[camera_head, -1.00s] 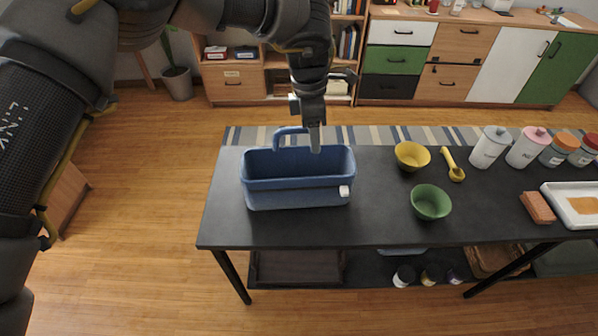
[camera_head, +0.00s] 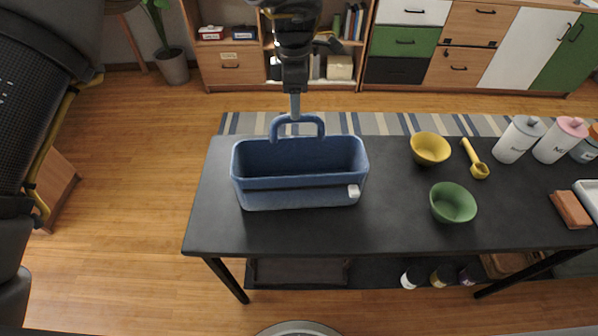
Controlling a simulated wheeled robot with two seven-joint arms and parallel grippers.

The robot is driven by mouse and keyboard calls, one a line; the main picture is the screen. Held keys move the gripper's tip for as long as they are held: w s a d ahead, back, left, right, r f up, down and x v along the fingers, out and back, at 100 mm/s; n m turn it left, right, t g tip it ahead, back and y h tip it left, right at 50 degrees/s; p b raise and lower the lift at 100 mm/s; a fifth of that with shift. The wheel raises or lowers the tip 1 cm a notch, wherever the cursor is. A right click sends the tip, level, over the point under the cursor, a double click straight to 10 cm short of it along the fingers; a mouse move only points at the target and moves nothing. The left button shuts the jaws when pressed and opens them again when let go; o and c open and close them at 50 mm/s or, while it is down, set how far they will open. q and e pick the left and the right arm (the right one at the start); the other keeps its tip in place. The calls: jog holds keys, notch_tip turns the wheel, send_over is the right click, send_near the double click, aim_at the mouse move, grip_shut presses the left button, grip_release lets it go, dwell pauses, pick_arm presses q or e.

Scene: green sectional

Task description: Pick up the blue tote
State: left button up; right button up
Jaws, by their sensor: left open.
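The blue tote (camera_head: 297,195) stands upright on the left part of the black table (camera_head: 400,230). Its looped handle rises at the tote's far side, and a small white tag is on its near right corner. My left gripper (camera_head: 295,108) comes down from the top of the view, pointing downward. Its fingertips are at the top bar of the handle, overlapping it in the picture; whether they touch it I cannot tell. The gripper is seen edge-on and the gap between its fingers is hidden. My right gripper is not in view.
A yellow bowl (camera_head: 430,149), a green bowl (camera_head: 453,203) and a yellow scoop (camera_head: 475,160) stand right of the tote. White and pink canisters (camera_head: 519,139) and a brick-coloured block (camera_head: 571,210) are farther right. Cabinets line the back wall. The table's left end is bare.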

pick_arm(q)
jog(key=shift+s+f, duration=0.1)
jog(key=shift+s, duration=0.05)
jog(key=f, duration=0.3)
jog(key=f+p, duration=0.1)
jog(key=shift+s+d+f, duration=0.15)
jog(key=shift+d+f, duration=0.1)
jog(key=shift+d, duration=0.1)
jog(key=shift+f, duration=0.3)
grip_shut()
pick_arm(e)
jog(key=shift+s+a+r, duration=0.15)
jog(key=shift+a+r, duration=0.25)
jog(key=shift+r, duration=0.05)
